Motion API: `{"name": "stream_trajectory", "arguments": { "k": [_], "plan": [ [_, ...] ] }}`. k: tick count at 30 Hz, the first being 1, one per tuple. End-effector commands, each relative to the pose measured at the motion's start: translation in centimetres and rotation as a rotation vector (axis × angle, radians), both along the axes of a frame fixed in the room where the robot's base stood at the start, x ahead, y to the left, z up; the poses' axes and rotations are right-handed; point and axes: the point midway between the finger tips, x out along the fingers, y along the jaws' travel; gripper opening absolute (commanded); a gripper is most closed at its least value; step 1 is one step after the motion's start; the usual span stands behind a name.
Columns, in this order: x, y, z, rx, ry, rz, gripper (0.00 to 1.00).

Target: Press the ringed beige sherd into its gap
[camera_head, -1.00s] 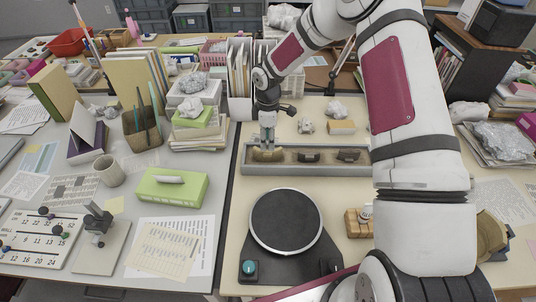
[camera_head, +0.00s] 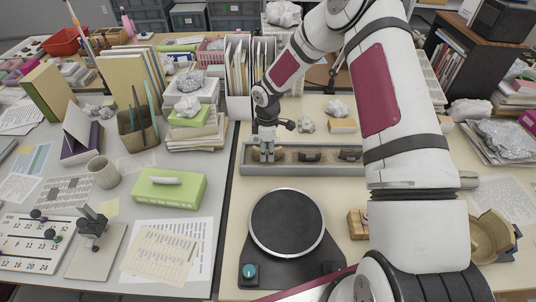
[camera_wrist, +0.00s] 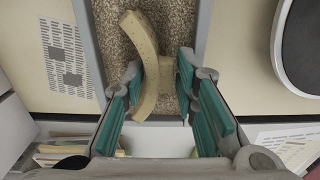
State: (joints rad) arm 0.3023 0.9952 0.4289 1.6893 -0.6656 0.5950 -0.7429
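The beige sherd (camera_wrist: 150,70) lies in the left part of the long grey tray (camera_head: 300,170). In the wrist view it is a curved piece with a blocky part on its right side, on speckled bedding. My gripper (camera_wrist: 160,78) is down in the tray with its teal fingers on both sides of the sherd. The fingers stand apart, very close to its sides; I cannot make out firm contact. In the head view my gripper (camera_head: 267,158) hides most of the sherd. A tan broken vessel (camera_head: 488,238) sits at the far right, partly hidden by my arm.
Two darker sherds, one in the middle (camera_head: 309,155) and one further right (camera_head: 349,155), lie in the same tray. A black turntable (camera_head: 286,222) stands in front of the tray. A green box (camera_head: 170,187) and a cup (camera_head: 103,171) stand to the left.

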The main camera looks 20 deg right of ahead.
Motion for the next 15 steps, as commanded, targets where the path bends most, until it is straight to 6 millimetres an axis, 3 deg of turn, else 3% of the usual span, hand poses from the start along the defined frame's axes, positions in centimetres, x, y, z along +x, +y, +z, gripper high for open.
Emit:
{"name": "stream_trajectory", "arguments": {
  "k": [1, 3, 15],
  "plan": [
    [0.0, 0.0, 0.0, 0.0, 0.0, 0.0, 0.09],
    [0.0, 0.0, 0.0, 0.0, 0.0, 0.0, 0.0],
    [0.0, 0.0, 1.3, 0.0, -0.001, -0.001, 0.0]
  ]
}}
